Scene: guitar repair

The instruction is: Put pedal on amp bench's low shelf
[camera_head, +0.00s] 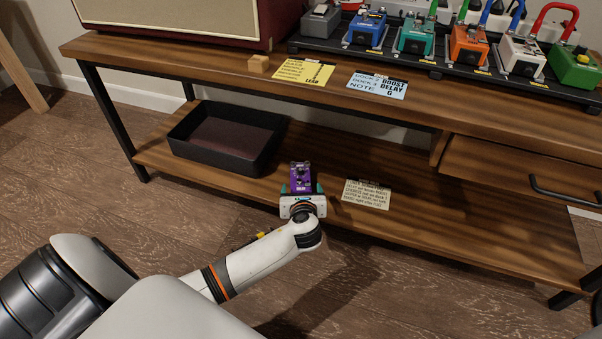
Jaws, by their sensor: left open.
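A small purple pedal (300,174) is on or just above the low shelf (405,222) of the amp bench (190,56), to the right of a black tray. My left gripper (301,187) is at the pedal's near end, its fingers open along the two sides. The gripper body hides the pedal's near end, so I cannot tell whether the fingers touch it. My right gripper is not in view.
The black tray (184,126) stands on the low shelf at left. A cream note card (366,194) lies right of the pedal. The bench top holds a pedalboard (431,67), an amp (180,18) and two cards. The shelf's right part is clear below a drawer (520,172).

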